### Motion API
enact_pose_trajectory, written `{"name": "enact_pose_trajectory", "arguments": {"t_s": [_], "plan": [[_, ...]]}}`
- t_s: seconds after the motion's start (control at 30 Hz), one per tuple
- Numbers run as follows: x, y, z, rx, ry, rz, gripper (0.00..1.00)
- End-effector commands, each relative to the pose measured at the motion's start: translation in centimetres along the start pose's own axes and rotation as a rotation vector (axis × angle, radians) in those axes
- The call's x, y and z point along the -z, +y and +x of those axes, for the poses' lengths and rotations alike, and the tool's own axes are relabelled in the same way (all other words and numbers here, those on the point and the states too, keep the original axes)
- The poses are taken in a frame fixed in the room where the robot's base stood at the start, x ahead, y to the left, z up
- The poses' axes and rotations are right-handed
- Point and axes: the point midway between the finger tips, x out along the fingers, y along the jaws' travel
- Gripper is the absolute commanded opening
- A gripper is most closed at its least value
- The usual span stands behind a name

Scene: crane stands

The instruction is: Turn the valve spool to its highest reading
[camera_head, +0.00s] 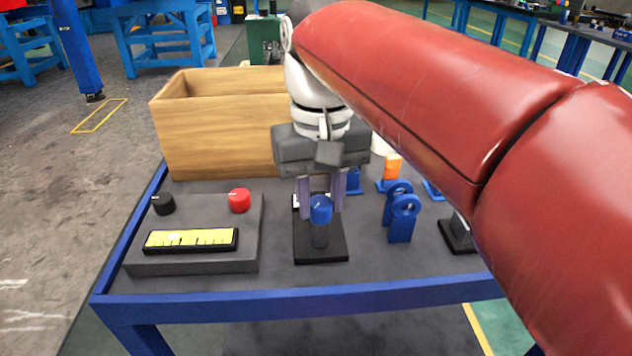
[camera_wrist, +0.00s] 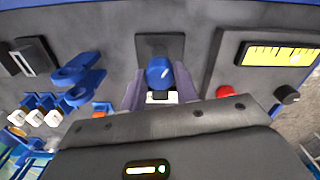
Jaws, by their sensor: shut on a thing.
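A blue round knob (camera_head: 320,209) with a pale mark tops a short dark post on a black square base (camera_head: 321,250); I take it for the valve spool. My gripper (camera_head: 321,196) points down from behind it, its two greyish-purple fingers at either side of the knob and shut on it. In the wrist view the knob (camera_wrist: 159,71) shows between the fingertips (camera_wrist: 159,88), with its pale mark tilted. A white plate (camera_wrist: 158,97) lies by the knob, partly hidden by the gripper; its reading is not legible.
A grey panel (camera_head: 190,265) to the left carries a yellow scale (camera_head: 190,240), a red knob (camera_head: 239,200) and a black knob (camera_head: 163,204). An open wooden box (camera_head: 220,130) stands behind. Blue ringed brackets (camera_head: 401,215) and an orange-topped piece (camera_head: 392,167) stand to the right.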

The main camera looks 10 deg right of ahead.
Motion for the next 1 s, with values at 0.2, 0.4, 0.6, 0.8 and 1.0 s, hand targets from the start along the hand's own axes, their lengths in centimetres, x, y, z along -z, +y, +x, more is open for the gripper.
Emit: {"name": "enact_pose_trajectory", "arguments": {"t_s": [0.2,0.4,0.6,0.8,1.0], "plan": [[0.02,-0.03,-0.05,0.001,0.003,0.045,0.07],[0.03,-0.03,-0.05,0.001,0.003,0.055,0.07],[0.03,-0.03,-0.05,0.001,0.003,0.054,0.07],[0.02,-0.02,-0.04,0.001,0.002,0.054,0.50],[0.01,-0.01,-0.02,0.000,0.001,0.054,0.52]]}}
